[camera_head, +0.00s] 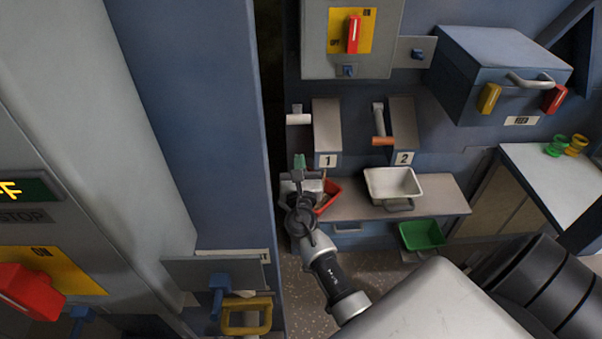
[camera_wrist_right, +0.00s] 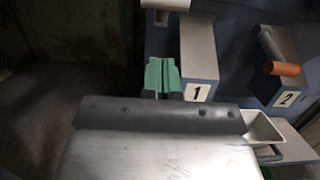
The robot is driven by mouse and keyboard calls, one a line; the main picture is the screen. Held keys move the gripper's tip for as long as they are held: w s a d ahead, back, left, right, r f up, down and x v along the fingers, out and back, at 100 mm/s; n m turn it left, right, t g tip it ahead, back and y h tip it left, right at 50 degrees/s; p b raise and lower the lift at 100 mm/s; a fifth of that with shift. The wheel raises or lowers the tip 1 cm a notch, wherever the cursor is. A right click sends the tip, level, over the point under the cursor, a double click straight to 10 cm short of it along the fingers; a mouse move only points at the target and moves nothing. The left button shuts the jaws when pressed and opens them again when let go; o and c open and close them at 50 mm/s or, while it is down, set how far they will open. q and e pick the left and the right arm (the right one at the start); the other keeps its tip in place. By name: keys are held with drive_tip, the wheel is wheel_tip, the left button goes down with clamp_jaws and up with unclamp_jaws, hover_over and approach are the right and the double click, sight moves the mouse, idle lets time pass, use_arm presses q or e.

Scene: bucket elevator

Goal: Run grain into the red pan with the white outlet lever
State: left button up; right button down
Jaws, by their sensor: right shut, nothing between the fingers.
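The white outlet lever (camera_head: 299,118) sticks out left of chute 1 (camera_head: 327,125); its handle also shows at the top edge of the right wrist view (camera_wrist_right: 165,4). The red pan (camera_head: 332,193) is on the shelf below chute 1, largely hidden behind my right gripper and wrist. My right gripper (camera_head: 299,162) has green fingertips, which show in the right wrist view (camera_wrist_right: 161,76). It is shut and empty, below the white lever in the head picture and apart from it. My left gripper is out of view.
Chute 2 (camera_head: 403,125) has an orange-handled lever (camera_head: 382,141). A white pan (camera_head: 394,186) sits below it on the grey shelf (camera_head: 447,193). A green pan (camera_head: 422,235) is lower down. A blue cabinet wall (camera_head: 200,110) stands close on the left.

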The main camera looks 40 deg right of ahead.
sight(298, 120)
drive_tip(key=shift+g+y, duration=0.7)
drive_tip(key=shift+g, duration=0.2)
drive_tip(key=w+d+r+p, duration=0.1)
drive_tip(key=w+r+p, duration=0.1)
drive_tip(key=p, duration=0.2)
drive_tip(key=w+d+r+p, duration=0.1)
drive_tip(key=r+p, duration=0.2)
drive_tip(key=p, duration=0.2)
drive_tip(key=w+d+r+p, duration=0.1)
drive_tip(key=w+r+p, duration=0.1)
drive_tip(key=p, duration=0.2)
drive_tip(key=shift+w+d+r, duration=0.3)
drive_tip(key=shift+w+d+r+p, duration=0.15)
drive_tip(key=shift+r+p, duration=0.1)
drive_tip(key=shift+p, duration=0.4)
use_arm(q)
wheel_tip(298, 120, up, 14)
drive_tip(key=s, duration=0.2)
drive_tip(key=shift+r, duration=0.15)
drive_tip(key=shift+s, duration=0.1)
use_arm(e)
drive_tip(key=shift+f, duration=0.1)
